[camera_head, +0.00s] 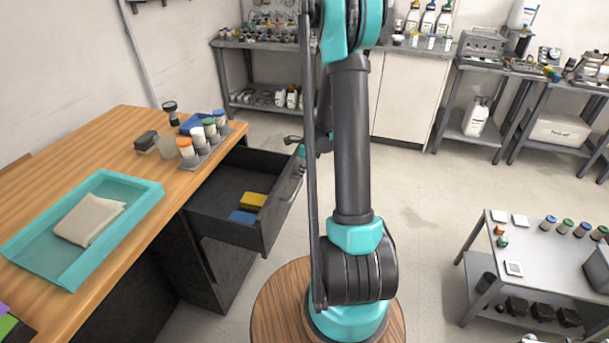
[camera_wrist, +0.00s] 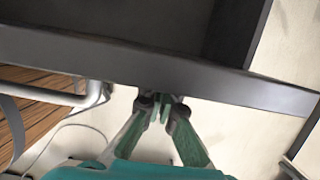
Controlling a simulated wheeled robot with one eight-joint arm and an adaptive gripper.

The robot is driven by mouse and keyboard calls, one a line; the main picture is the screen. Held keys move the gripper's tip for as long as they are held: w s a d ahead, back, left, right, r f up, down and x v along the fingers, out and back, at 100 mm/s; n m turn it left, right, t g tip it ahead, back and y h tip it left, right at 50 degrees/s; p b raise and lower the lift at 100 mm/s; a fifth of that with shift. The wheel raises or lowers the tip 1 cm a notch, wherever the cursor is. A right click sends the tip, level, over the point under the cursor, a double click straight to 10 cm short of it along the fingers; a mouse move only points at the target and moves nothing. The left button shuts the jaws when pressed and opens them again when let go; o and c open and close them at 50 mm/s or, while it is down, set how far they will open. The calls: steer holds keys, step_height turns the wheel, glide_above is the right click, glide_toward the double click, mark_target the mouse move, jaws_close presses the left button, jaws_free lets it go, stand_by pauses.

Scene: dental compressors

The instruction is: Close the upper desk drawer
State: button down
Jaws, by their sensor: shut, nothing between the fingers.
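The upper desk drawer (camera_head: 220,190) is dark grey and stands pulled out from the right side of the wooden desk. A yellow block (camera_head: 253,201) and a blue block (camera_head: 242,217) lie inside it. Its bar handle is on the outer face of the front panel (camera_head: 281,215). In the wrist view the drawer front (camera_wrist: 215,82) crosses the picture, with the handle (camera_wrist: 75,97) at left. My gripper (camera_wrist: 159,106) is shut and empty, its tips at the outer side of the front panel, beside the handle. I cannot tell whether they touch.
The desk top (camera_head: 120,135) holds a teal tray (camera_head: 38,245) with a folded cloth and a rack of capped bottles (camera_head: 207,145). A round wooden surface (camera_head: 270,300) lies below my arm. A grey cart (camera_head: 545,255) stands at right. The floor between is clear.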

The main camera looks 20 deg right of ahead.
steer(key=w+a, duration=0.4)
steer(key=a, duration=0.2)
steer(key=w+a, duration=0.3)
steer(key=a, duration=0.3)
steer(key=w+a, duration=0.4)
steer(key=a, duration=0.2)
steer(key=shift+w, duration=0.3)
steer(key=shift+d, duration=0.2)
